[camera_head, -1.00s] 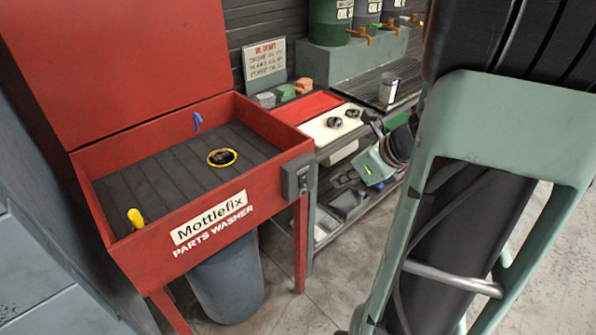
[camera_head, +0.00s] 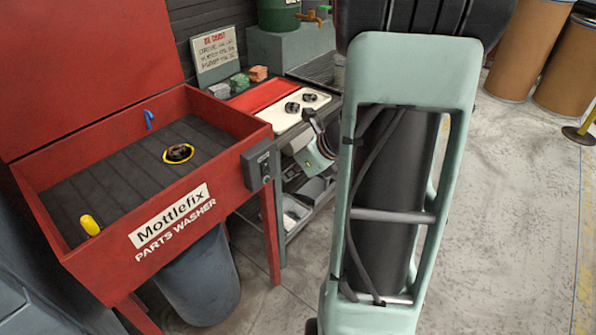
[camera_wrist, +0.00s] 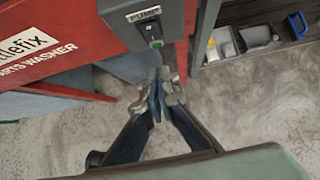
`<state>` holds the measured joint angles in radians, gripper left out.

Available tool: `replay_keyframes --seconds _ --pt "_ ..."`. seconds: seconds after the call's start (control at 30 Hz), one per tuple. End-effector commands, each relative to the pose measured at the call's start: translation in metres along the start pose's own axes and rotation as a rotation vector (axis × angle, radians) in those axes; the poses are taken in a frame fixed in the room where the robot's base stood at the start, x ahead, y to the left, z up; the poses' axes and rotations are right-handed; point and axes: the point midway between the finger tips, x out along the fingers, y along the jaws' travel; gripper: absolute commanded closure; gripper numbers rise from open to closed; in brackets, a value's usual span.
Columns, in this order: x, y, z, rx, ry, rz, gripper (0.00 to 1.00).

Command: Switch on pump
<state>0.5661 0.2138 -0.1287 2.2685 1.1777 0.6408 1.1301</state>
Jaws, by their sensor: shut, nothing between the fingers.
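The red parts washer (camera_head: 170,235) stands at the left in the head view. The grey pump switch box (camera_head: 258,164) is fixed to its front right corner. In the wrist view the switch box (camera_wrist: 136,22) is at the top, with a PUMP label (camera_wrist: 145,14) and a small dark switch plate with a green part (camera_wrist: 155,43). My gripper (camera_wrist: 157,82) is shut and empty. Its tips appear just below the box in the wrist view, and I cannot tell whether they touch it.
A grey bin (camera_head: 200,280) is under the washer. Floor there is clear.

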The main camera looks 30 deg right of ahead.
Motion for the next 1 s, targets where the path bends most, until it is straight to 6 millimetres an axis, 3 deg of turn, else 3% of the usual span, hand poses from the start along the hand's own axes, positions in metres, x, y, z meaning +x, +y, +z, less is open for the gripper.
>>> replay_keyframes --seconds 0.1,0.3,1.0 --pt "0.028 0.001 -0.003 0.000 0.002 0.004 1.00" --pt "0.044 0.001 0.021 -0.004 0.000 0.002 1.00" --pt "0.056 0.000 0.031 -0.001 -0.003 0.000 1.00"
